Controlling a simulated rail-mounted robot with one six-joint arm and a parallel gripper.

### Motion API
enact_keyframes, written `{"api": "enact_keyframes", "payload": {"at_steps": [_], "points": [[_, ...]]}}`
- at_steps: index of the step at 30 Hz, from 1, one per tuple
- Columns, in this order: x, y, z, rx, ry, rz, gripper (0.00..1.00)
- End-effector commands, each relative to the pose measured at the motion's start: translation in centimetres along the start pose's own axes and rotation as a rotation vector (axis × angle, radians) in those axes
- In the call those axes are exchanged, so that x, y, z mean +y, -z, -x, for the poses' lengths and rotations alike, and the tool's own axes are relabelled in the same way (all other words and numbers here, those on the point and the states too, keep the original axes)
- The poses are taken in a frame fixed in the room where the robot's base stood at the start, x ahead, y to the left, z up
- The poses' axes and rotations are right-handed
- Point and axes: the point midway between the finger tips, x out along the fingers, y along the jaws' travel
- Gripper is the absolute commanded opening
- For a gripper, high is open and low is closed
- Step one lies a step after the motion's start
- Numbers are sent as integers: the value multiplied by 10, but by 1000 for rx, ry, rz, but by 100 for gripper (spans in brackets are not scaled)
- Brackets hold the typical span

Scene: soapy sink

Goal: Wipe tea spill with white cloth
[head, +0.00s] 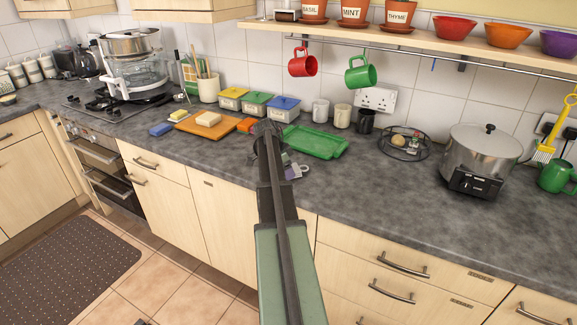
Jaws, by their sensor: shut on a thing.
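My gripper (268,130) is over the middle of the worktop, between the brown board and the green tray. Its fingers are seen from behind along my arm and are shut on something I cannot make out. I cannot clearly identify the white cloth; it may be hidden behind my gripper. No tea spill can be made out on the dark grey worktop (400,195). A small pale lilac and grey thing (296,171) shows just right of my arm near the front edge; I cannot tell what it is.
A brown board (183,125) with a pale block (208,118) lies left of my gripper, beside an orange thing (246,125). A green tray (318,143) lies to the right. A large steel pot (484,150) stands further right. Mugs hang from the rail above.

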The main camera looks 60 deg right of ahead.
Motion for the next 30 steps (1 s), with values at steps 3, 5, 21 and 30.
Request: {"api": "enact_keyframes", "payload": {"at_steps": [3, 5, 21, 30], "points": [[1, -1, 0, 0, 0, 0, 51], [4, -4, 1, 1, 0, 1, 51], [28, -27, 10, -1, 0, 0, 50], [11, -13, 2, 1, 0, -1, 50]]}}
